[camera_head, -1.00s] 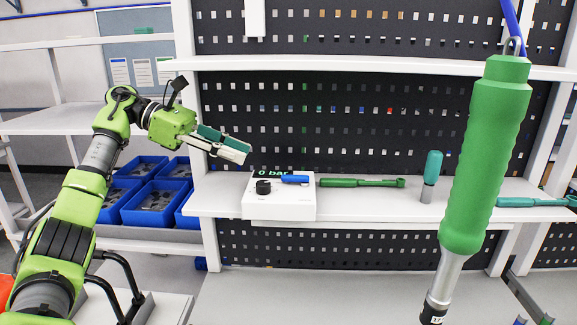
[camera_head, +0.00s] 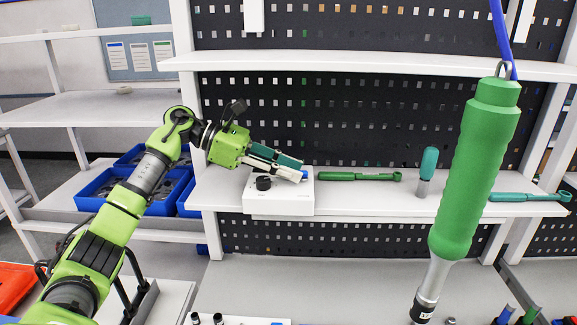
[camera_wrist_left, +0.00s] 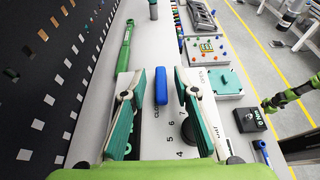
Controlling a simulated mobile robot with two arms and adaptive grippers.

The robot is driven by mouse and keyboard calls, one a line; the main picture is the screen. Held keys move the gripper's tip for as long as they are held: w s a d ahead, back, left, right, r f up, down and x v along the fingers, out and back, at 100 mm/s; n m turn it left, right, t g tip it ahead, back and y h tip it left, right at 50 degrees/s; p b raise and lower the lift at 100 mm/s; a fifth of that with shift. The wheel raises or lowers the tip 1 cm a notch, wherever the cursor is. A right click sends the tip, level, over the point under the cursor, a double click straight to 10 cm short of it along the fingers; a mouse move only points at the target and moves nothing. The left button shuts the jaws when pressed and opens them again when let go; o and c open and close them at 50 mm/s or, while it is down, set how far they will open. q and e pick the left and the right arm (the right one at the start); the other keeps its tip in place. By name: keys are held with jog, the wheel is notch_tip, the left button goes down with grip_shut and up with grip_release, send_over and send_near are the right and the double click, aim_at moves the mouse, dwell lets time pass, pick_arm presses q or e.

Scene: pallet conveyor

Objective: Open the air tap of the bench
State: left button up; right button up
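The white air unit (camera_head: 285,203) stands on the bench shelf, with a black knob (camera_head: 263,183) on top. Its blue tap handle (camera_head: 304,175) is mostly covered by my gripper in the head view. In the left wrist view the blue handle (camera_wrist_left: 161,85) lies lengthwise between the two fingers, with a gap on each side. My left gripper (camera_head: 299,170) is open over the unit; it also shows in the left wrist view (camera_wrist_left: 158,84). I cannot tell its exact height above the handle. The unit's display is hidden in the head view. My right gripper is not in view.
A green wrench (camera_head: 355,176) lies right of the unit, and a teal-handled tool (camera_head: 428,170) stands farther right. A big green tool (camera_head: 474,180) hangs in front on a blue cord. A black pegboard (camera_head: 370,120) rises behind; another shelf (camera_head: 400,66) runs above.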

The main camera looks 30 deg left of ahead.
pick_arm(q)
jog(key=c, duration=0.7)
grip_shut()
